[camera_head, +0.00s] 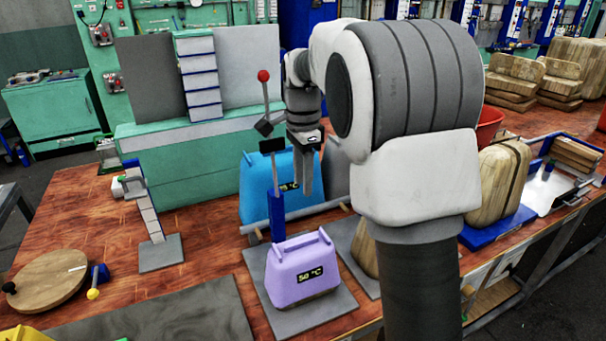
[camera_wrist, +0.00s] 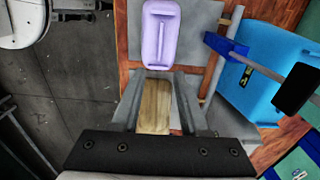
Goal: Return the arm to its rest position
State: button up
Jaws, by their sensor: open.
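My arm (camera_head: 400,90) rises at the centre right of the head view and bends back over the bench. My gripper (camera_head: 306,170) points down above the bench, in front of the blue container. In the wrist view my gripper (camera_wrist: 157,102) shows two grey fingers spread apart with nothing between them. A wooden block (camera_wrist: 154,106) shows below, in the gap between the fingers. My arm hides part of the bench's middle right.
A purple container (camera_head: 301,270) reading 50 °C stands on a grey plate near the front. A blue container (camera_head: 262,185) stands behind it. A lever with a red knob (camera_head: 263,76) rises close to my gripper. The bench's left middle (camera_head: 90,240) is mostly bare.

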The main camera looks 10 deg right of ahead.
jog(key=shift+r, duration=0.3)
jog(key=s+r+n+t, duration=0.1)
jog(key=s+r+n, duration=0.2)
jog(key=s, duration=0.3)
jog(key=s+r+n+t, duration=0.1)
jog(key=s+r+n, duration=0.25)
jog(key=s, duration=0.25)
jog(key=s+f+n+t, duration=0.3)
jog(key=s+n, duration=0.6)
jog(key=s, duration=0.6)
jog(key=shift+s+f+t, duration=0.2)
jog(key=shift+f+t, duration=0.1)
jog(key=shift+f, duration=0.2)
jog(key=shift+a+n, duration=0.15)
jog(key=shift+n, duration=0.1)
